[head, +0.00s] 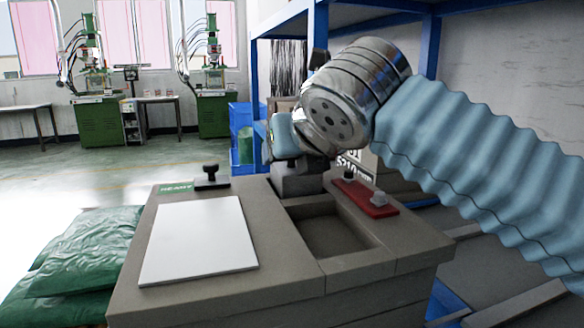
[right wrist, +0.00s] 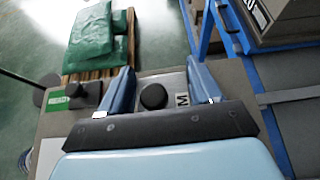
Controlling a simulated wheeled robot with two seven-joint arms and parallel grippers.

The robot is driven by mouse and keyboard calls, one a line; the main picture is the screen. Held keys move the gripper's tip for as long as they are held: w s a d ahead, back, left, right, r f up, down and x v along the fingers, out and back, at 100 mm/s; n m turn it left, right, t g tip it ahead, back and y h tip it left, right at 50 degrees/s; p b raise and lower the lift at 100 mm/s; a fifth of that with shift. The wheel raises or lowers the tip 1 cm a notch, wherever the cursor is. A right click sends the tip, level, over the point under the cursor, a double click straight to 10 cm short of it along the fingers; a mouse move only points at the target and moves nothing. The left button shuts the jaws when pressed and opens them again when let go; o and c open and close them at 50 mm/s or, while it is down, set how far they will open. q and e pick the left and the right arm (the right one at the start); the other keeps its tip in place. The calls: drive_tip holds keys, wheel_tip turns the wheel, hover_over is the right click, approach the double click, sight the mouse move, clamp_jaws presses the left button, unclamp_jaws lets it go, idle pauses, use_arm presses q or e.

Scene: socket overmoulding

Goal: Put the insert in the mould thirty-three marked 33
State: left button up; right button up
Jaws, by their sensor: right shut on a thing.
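My right gripper (head: 308,163) is over the back of the bench, partly hidden by my wrist. In the right wrist view its two blue fingers (right wrist: 164,88) are on either side of a grey block (right wrist: 176,80) with a round black knob (right wrist: 153,96), and are shut on it. A white label with a dark "M" is on the block. In the head view a grey block (head: 297,180) shows below the gripper; I cannot tell whether it is lifted. I cannot make out an insert or a mark 33. My left gripper is not in view.
The bench has a white board (head: 200,240), an empty-looking recess (head: 330,236), a black knobbed piece (head: 211,178) beside a green label (head: 174,188), and a red plate (head: 364,198) with small grey and black parts. Green sacks (head: 80,255) lie left. A blue rack (head: 317,40) stands behind.

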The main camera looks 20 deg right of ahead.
drive_tip(key=shift+s+f, duration=0.1)
drive_tip(key=shift+f, duration=0.5)
drive_tip(key=shift+f, duration=0.2)
drive_tip(key=o, duration=1.6)
drive_tip(key=shift+c, duration=0.2)
drive_tip(key=shift+r, duration=0.25)
drive_tip(key=p+v, duration=0.1)
drive_tip(key=v, duration=1.1)
drive_tip(key=shift+f, duration=0.1)
